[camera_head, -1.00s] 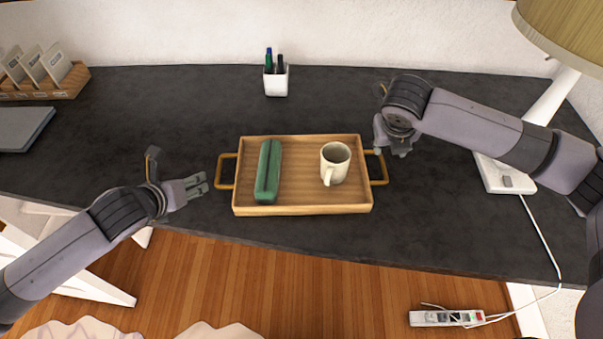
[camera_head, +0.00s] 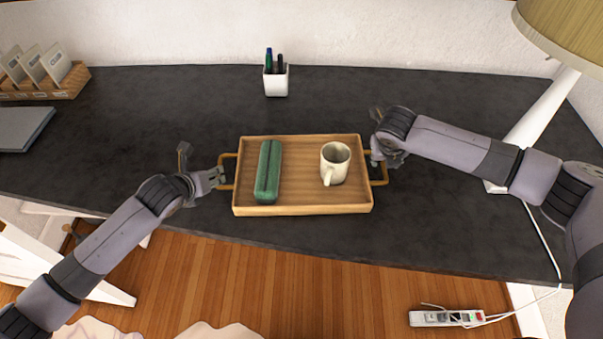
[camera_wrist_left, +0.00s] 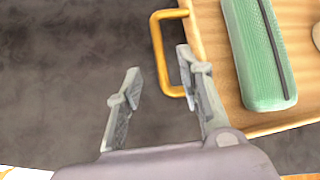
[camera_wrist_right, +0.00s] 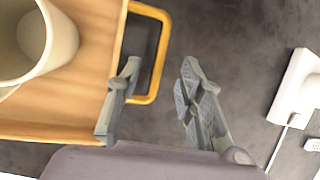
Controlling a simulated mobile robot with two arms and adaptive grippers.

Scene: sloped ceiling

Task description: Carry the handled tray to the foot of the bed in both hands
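The wooden tray (camera_head: 300,209) lies flat on the dark desk, with a brass-coloured handle at each end. A green case (camera_head: 268,172) and a cream mug (camera_head: 335,164) stand on it. My left gripper (camera_head: 221,178) is at the left handle (camera_wrist_left: 157,50); in the left wrist view its fingers (camera_wrist_left: 158,78) are open, one on either side of the handle's outer bar. My right gripper (camera_head: 376,160) is at the right handle (camera_wrist_right: 162,50); in the right wrist view its fingers (camera_wrist_right: 160,75) are open, with the handle's outer bar between them. Neither gripper is closed on a handle.
A white pen cup (camera_head: 276,82) stands behind the tray. A lamp (camera_head: 545,105) stands at the right, its cord hanging to a power strip (camera_head: 447,318) on the floor. A card holder (camera_head: 45,84) and a grey laptop-like slab (camera_head: 22,128) are at the left.

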